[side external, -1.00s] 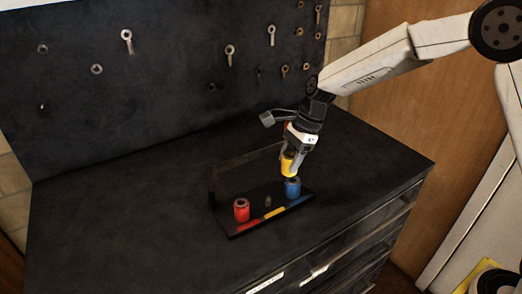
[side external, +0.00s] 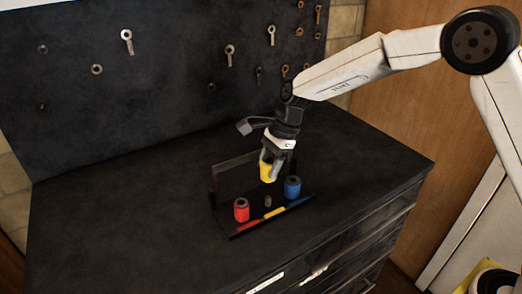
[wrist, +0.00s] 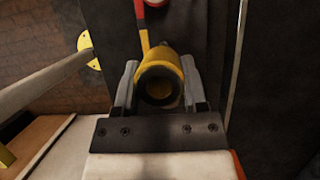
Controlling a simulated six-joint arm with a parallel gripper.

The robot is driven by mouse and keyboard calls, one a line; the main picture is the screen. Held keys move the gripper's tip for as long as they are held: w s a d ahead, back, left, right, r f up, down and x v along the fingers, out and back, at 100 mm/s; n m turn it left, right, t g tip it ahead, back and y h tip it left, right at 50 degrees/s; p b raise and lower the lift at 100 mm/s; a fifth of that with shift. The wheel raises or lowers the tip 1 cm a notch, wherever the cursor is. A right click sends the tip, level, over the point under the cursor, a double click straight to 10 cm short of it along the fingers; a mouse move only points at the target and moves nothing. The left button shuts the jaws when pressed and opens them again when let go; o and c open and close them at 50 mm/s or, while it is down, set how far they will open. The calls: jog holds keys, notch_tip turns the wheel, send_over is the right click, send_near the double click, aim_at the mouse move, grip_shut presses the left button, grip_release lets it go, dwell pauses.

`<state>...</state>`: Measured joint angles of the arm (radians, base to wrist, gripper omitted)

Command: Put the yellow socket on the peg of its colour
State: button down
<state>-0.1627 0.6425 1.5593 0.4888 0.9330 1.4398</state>
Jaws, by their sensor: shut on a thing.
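The yellow socket (side external: 267,171) is held between the fingers of my gripper (side external: 271,166), above the rack and apart from it. In the wrist view the yellow socket (wrist: 162,78) shows its open round end between the two fingers of my gripper (wrist: 160,85). The rack (side external: 232,229) has a front strip of red, yellow and blue marks. A bare middle peg (side external: 268,201) stands behind the yellow mark (side external: 274,212), a little below the held socket in the side view.
A red socket (side external: 241,209) stands on the rack left of the bare peg, and a blue socket (side external: 292,187) stands to its right. A dark pegboard (side external: 160,80) with hanging wrenches and rings rises behind. The bench top (side external: 110,210) left of the rack is clear.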

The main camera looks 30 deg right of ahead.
send_over(267, 197)
jog(key=shift+d+f, duration=0.15)
jog(key=shift+f, duration=2.55)
jog(key=shift+f, duration=2.15)
jog(key=shift+c, duration=0.3)
grip_release()
jog(key=v, duration=0.7)
jog(key=shift+d+r, duration=0.2)
jog(key=shift+r, duration=0.15)
jog(key=shift+s, duration=0.1)
jog(key=s+d+n+t+h, duration=0.1)
jog(key=s+d+n+h, duration=0.1)
jog(key=s+d+n, duration=0.4)
jog(key=s+d+n+t+h, duration=0.1)
jog(key=s+d+n, duration=0.5)
jog(key=s+n, duration=0.6)
jog(key=s+h, duration=0.1)
jog(key=s, duration=0.2)
jog(key=shift+s+r+t, duration=0.2)
jog(key=shift+s+t, duration=0.1)
jog(key=shift+s, duration=0.1)
